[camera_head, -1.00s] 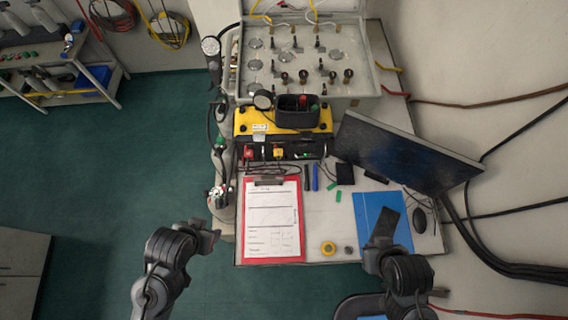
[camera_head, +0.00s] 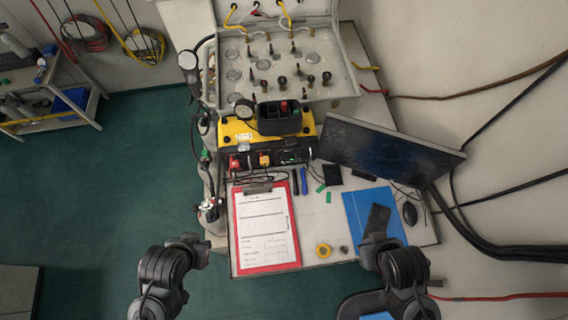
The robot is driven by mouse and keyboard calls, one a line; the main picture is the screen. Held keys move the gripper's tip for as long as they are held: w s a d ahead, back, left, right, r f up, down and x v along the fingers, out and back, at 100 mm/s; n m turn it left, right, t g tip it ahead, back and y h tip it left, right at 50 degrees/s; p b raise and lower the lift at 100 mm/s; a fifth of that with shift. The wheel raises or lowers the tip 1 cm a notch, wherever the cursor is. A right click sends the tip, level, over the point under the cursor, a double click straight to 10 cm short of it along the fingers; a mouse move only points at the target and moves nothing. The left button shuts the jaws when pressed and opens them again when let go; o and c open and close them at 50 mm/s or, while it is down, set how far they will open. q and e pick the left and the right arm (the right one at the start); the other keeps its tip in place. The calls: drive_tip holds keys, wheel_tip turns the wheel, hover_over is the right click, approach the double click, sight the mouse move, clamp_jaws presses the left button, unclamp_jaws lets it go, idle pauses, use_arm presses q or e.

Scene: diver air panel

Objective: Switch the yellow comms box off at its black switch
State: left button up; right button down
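The yellow comms box (camera_head: 238,131) stands on the desk in front of the grey valve panel. Its dark front face carries a red plug, a yellow plug and small controls near its right end. The black switch is too small to make out for certain. A black bin with small items sits on top of the box. My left gripper (camera_head: 203,243) is low in the view, left of the clipboard and well short of the box. My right gripper (camera_head: 371,241) is over the front of the blue folder, also far from the box. Whether their fingers are open is unclear.
A red clipboard (camera_head: 266,264) with paper lies in front of the box. A tilted monitor (camera_head: 390,155) stands to its right. A blue folder (camera_head: 358,212), a yellow tape roll (camera_head: 323,250) and pens lie on the desk. Hoses hang along the desk's left edge.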

use_arm(q)
drive_tip(key=shift+a, duration=0.15)
clamp_jaws()
idle(0.5)
idle(0.7)
